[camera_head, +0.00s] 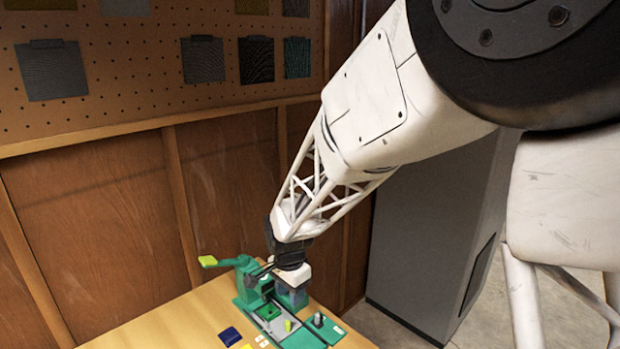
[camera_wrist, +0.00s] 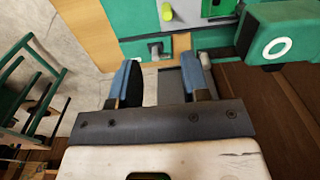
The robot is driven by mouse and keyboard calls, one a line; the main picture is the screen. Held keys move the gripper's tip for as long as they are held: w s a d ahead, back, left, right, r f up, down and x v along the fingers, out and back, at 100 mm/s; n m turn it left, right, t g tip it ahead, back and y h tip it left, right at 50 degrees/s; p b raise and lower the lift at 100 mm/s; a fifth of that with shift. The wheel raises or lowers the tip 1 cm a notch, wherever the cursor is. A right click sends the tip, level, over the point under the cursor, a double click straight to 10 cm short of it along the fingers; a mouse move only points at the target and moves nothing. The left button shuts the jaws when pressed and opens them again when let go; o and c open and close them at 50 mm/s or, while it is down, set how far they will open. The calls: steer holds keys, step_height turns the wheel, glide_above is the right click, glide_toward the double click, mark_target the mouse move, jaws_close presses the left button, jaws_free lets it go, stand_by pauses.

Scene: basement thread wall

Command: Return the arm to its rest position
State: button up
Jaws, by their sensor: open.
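My gripper (camera_wrist: 163,88) shows in the wrist view with its two blue-padded fingers apart and nothing between them. In the head view my arm reaches down from the upper right, and the gripper end (camera_head: 292,278) is over the green machine (camera_head: 248,278) on the wooden table (camera_head: 190,325). The fingertips are partly hidden there, and I cannot tell whether they touch the machine. The machine has a lever with a yellow-green end (camera_head: 208,261). In the wrist view the machine's green body (camera_wrist: 280,30) lies just beyond the fingers, with a yellow-green knob (camera_wrist: 166,11).
A pegboard (camera_head: 130,75) with several hanging fabric swatches is on the wall behind. A grey cabinet (camera_head: 430,220) stands right of the table. Small blue (camera_head: 230,336) and yellow pieces lie on the table front. A green chair (camera_wrist: 30,90) stands on the floor at left in the wrist view.

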steer(key=s+d+r+n+t, duration=0.1)
steer(key=s+d+r+n, duration=0.3)
steer(key=s+d+r, duration=1)
steer(key=s+d+r+n+t, duration=0.1)
steer(key=s+d+n, duration=0.3)
steer(key=s+d, duration=0.6)
steer(key=s+r, duration=0.1)
steer(key=s, duration=0.3)
steer(key=shift+s+d+r+n+t, duration=0.3)
steer(key=shift+s+d, duration=0.05)
steer(key=shift+s, duration=0.05)
steer(key=shift+w, duration=0.2)
steer(key=shift+c, duration=0.2)
stand_by(0.8)
